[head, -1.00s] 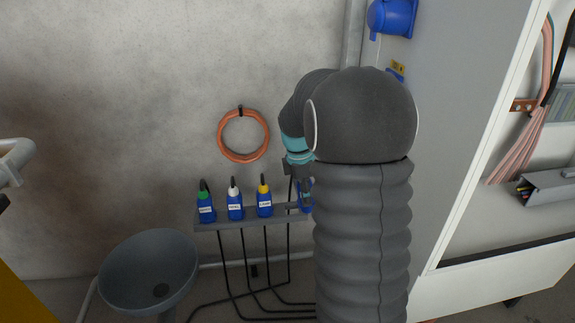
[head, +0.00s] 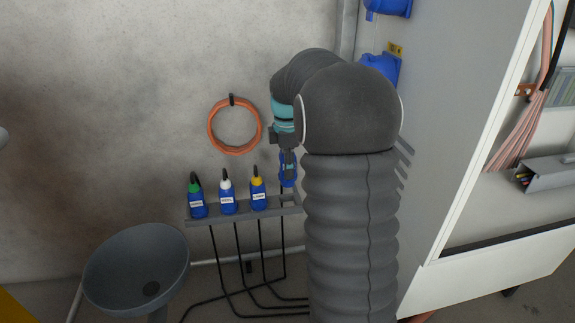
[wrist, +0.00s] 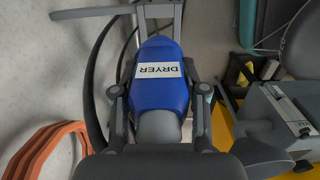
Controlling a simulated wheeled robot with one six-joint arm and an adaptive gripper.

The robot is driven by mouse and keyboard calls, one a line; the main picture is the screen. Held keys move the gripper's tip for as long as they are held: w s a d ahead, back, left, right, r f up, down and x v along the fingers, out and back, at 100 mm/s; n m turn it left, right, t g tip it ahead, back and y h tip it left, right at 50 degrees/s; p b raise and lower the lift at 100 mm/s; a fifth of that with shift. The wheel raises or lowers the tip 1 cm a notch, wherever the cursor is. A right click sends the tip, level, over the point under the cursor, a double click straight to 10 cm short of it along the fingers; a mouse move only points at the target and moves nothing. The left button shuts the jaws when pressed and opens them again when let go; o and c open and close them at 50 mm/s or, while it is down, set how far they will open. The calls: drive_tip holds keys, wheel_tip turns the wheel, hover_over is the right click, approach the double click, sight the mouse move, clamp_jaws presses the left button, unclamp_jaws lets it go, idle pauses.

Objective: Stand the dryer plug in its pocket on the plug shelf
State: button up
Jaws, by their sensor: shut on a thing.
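The dryer plug (wrist: 162,88) is blue with a white label reading DRYER. My gripper (wrist: 160,100) is shut on it, one finger on each side, in the wrist view. In the head view the dryer plug (head: 288,172) hangs roughly upright below my gripper (head: 288,146), which my own arm partly hides. The plug shelf (head: 238,214) is a grey rail on the wall side. The dryer plug appears above its right end, where the pocket (head: 288,198) looks empty; the exact alignment cannot be told. The shelf's frame shows at the top of the wrist view (wrist: 103,28).
Three blue plugs with green (head: 196,202), white (head: 227,196) and yellow (head: 257,192) tops stand on the shelf. Black cables hang below.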

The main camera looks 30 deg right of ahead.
sight(287, 185)
drive_tip(key=shift+f+b, duration=1.85)
drive_tip(key=shift+f, duration=0.55)
drive_tip(key=shift+f+b, duration=0.3)
drive_tip(key=shift+f, duration=0.55)
drive_tip(key=shift+f+b, duration=0.3)
drive_tip(key=shift+f, duration=0.8)
drive_tip(key=o, duration=1.4)
drive_tip(key=shift+c, duration=0.2)
